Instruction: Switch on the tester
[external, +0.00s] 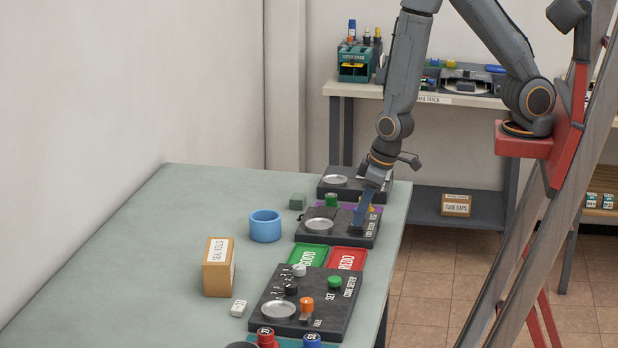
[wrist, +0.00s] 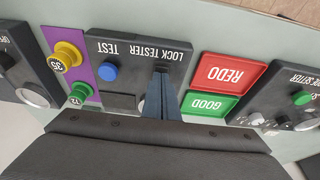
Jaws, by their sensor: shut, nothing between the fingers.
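The lock tester (wrist: 132,48) is a dark panel lettered LOCK TESTER and TEST, with a blue button (wrist: 109,72) beside my fingers in the wrist view. In the external view the tester (external: 305,236) lies on the table with a round silver dish (external: 319,224) on it. My gripper (wrist: 161,75) is shut and empty, its blue-grey fingers pointing down over the tester panel near the lettering. In the external view my gripper (external: 358,223) is low at the panel's right part. I cannot tell whether the fingertips touch it. A power switch is not clearly visible; the fingers cover part of the panel.
Green GOOD (external: 308,255) and red REDO (external: 347,259) trays lie nearer than the tester, then the code setter (external: 340,290). A yellow knob (wrist: 67,55) and green knob (wrist: 81,93) stand on a purple mat. A blue ring (external: 265,226) and a box (external: 219,268) stand left.

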